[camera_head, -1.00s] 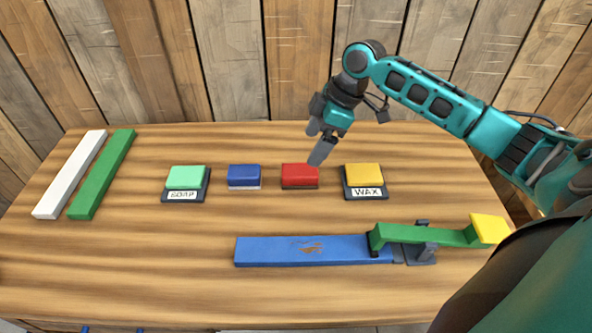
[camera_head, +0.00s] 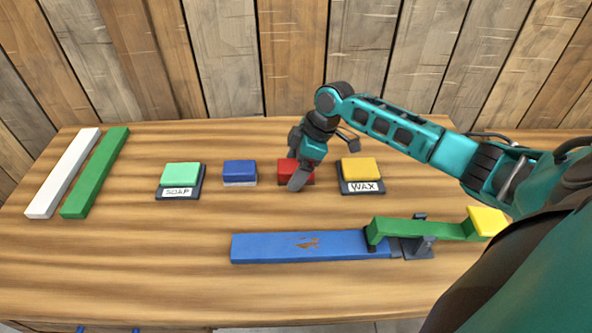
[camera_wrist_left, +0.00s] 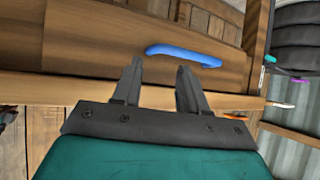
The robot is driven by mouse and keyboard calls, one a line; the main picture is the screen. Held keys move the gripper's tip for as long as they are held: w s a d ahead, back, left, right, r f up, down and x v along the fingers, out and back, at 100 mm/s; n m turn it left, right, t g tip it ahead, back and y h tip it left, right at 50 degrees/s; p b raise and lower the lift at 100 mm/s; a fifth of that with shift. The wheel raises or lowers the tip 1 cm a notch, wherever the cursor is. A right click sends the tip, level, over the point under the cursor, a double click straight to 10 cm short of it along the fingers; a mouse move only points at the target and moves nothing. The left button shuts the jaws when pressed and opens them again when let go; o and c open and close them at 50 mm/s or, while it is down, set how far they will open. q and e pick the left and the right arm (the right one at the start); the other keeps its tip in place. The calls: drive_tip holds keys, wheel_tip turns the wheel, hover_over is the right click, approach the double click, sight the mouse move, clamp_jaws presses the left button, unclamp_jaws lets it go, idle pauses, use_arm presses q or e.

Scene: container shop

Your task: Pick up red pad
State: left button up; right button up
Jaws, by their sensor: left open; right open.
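The red pad (camera_head: 284,172) lies on the wooden table, between the blue pad and the yellow wax pad. My right gripper (camera_head: 299,180) is open, pointing down over the red pad and hiding part of it. I cannot tell whether its fingers touch the pad. My left gripper (camera_wrist_left: 160,88) shows only in the left wrist view. It is open and empty, with a blue handle on a wooden front beyond its fingers.
The blue pad (camera_head: 239,171) is left of the red pad. A green pad (camera_head: 181,174) sits on the SOAP holder, a yellow pad (camera_head: 361,168) on the WAX holder. A blue board (camera_head: 300,246) and green bar (camera_head: 420,229) lie in front. White (camera_head: 62,174) and green (camera_head: 97,174) bars lie left.

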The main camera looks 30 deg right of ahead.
sight(296, 165)
drive_tip(key=c, duration=0.9)
drive_tip(key=shift+c, duration=1.4)
drive_tip(key=shift+r, duration=0.1)
wheel_tip(296, 165, up, 20)
drive_tip(key=p, duration=0.2)
drive_tip(key=o, duration=0.5)
drive_tip(key=c, duration=0.3)
drive_tip(key=shift+c, duration=0.2)
